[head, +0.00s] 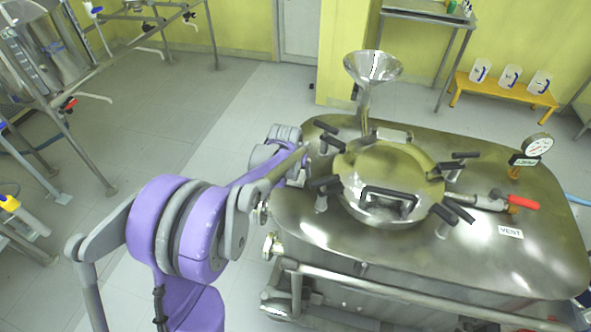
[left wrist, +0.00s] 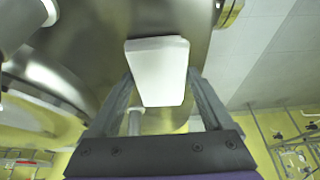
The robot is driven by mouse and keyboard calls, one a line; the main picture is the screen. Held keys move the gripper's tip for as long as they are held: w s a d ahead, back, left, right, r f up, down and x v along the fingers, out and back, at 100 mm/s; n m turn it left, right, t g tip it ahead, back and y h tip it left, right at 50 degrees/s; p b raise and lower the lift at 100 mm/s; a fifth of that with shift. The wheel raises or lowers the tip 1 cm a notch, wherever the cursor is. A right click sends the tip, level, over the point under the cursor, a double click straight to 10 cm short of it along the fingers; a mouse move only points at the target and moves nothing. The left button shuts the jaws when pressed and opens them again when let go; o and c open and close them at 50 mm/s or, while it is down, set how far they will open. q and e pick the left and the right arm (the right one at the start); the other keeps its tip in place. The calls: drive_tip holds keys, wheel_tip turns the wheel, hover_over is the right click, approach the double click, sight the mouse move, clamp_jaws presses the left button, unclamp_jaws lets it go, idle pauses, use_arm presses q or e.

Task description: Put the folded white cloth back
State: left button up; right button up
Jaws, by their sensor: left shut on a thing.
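The folded white cloth (left wrist: 160,62) is a pale, flat block between the two fingers of my left gripper (left wrist: 158,84) in the left wrist view. The gripper is shut on it. Behind the cloth is the shiny steel surface of the reactor. The cloth cannot be made out there. Whether the cloth touches the steel cannot be told. My right gripper is not in view.
On the lid stand a round hatch (head: 385,180) with black clamp handles, a steel funnel (head: 372,68), a pressure gauge (head: 537,145) and a red-handled valve (head: 522,202). A yellow bench (head: 500,90) with white jugs is at the back right.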

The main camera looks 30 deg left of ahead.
use_arm(q)
drive_tip(key=shift+f, duration=0.2)
drive_tip(key=o, duration=1.2)
drive_tip(key=shift+o, duration=0.2)
drive_tip(key=shift+r, duration=0.1)
drive_tip(key=shift+r, duration=0.25)
drive_tip(key=v, duration=1.1)
drive_tip(key=shift+s+r+p, duration=0.3)
drive_tip(key=shift+r+p, duration=0.05)
drive_tip(key=shift+p, duration=0.05)
